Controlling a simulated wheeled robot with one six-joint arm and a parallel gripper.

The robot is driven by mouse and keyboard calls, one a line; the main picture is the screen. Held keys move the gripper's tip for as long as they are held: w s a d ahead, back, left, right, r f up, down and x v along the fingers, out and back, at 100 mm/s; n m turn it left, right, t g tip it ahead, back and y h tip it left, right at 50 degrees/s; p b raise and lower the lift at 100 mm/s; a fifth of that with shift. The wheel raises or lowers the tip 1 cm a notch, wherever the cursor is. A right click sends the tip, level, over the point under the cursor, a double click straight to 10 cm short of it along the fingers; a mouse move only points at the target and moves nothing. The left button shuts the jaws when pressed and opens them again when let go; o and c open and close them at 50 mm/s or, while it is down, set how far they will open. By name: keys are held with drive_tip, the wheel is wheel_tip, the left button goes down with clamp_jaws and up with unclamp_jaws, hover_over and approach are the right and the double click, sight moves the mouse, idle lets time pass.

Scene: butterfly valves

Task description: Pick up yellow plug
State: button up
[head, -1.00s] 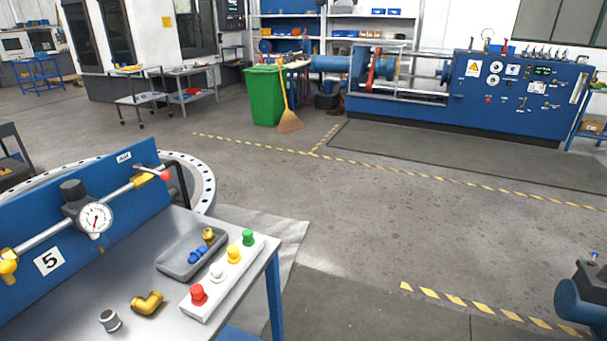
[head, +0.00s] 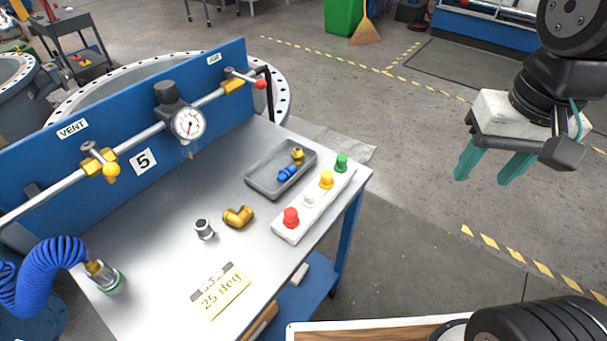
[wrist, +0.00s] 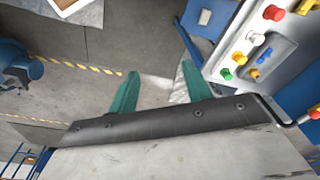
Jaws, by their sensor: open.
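The yellow plug (head: 326,180) stands in a white block near the right edge of the metal bench, between the green plug (head: 341,163) and the white plug (head: 309,200). The red plug (head: 291,217) is at the near end of the row. The yellow plug also shows in the wrist view (wrist: 240,58), to the right of my fingers. My gripper (head: 491,170), with two teal fingers, is open and empty. It is in the air to the right of the bench, well apart from the plugs. Its fingers also show in the wrist view (wrist: 158,90).
A grey tray (head: 262,188) with blue and brass fittings lies beside the block. A brass elbow (head: 238,217), a grey fitting (head: 204,229) and a blue hose (head: 50,262) are on the bench. A blue panel (head: 120,110) with a gauge borders its back.

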drive_tip(key=w+a+f+m, duration=0.3)
drive_tip(key=w+a+m, duration=0.1)
drive_tip(key=w+a, duration=0.45)
drive_tip(key=m+g, duration=0.1)
drive_tip(key=m, duration=0.4)
hover_over(327, 174)
wheel_tip(327, 174, down, 7)
drive_tip(key=shift+s+f, duration=0.1)
drive_tip(key=shift+f, duration=0.05)
wheel_tip(327, 174, down, 7)
drive_tip(key=shift+f, duration=0.35)
drive_tip(key=c, duration=1)
